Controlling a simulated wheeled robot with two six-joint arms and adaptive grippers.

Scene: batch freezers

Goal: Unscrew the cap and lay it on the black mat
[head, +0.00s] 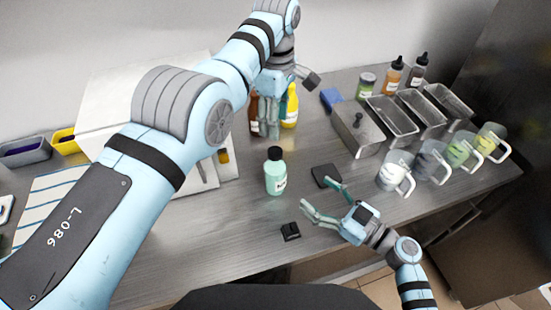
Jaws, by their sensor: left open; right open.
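A mint-green bottle (275,180) with a pale label stands upright on the steel counter, its dark green cap (274,154) on top. The black mat (326,176) lies flat just right of the bottle, with nothing on it. My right gripper (318,197) is open and empty at the mat's near edge, right of the bottle and apart from it. My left gripper (270,128) is open and points down behind the bottle, close to a brown bottle (254,112) and a yellow bottle (290,108). Whether it touches them I cannot tell.
A small black block (291,231) sits near the counter's front. Metal pans (392,118), clear handled jugs (396,172) and several sauce bottles crowd the right. A striped cloth (50,195) and bins (25,151) are at left. Bare counter (235,225) surrounds the mint-green bottle's front.

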